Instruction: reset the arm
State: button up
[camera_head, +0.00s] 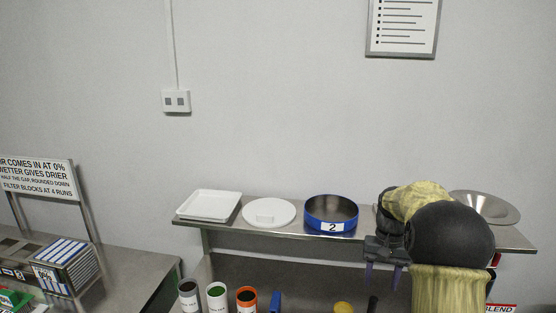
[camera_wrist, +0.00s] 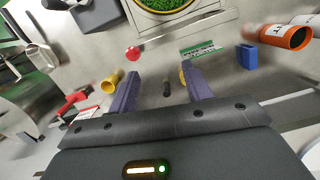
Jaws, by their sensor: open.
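My arm is raised at the right of the head view, in front of the shelf, with a yellowish cover and a dark rounded joint. My gripper (camera_head: 382,278) hangs from it with the fingers pointing down, over the bench. In the wrist view my gripper (camera_wrist: 160,76) shows two bluish-purple fingers spread well apart. It is open, with nothing held between the fingers.
A shelf holds a white tray (camera_head: 209,205), a white round lid (camera_head: 268,213), a blue sieve marked 2 (camera_head: 331,214) and a metal bowl (camera_head: 487,206), partly behind my arm. A sign (camera_head: 38,178) stands left.

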jog(key=s+a+f+n+t, duration=0.1)
jog(key=s+a, duration=0.4)
jog(key=s, duration=0.5)
jog(key=s+a+f+n+t, duration=0.2)
jog(key=s+a, duration=0.4)
jog(key=s, duration=0.4)
jog(key=shift+s+f+t+h, duration=0.3)
jog(key=shift+s+f+t, duration=0.1)
jog(key=shift+f+t, duration=0.3)
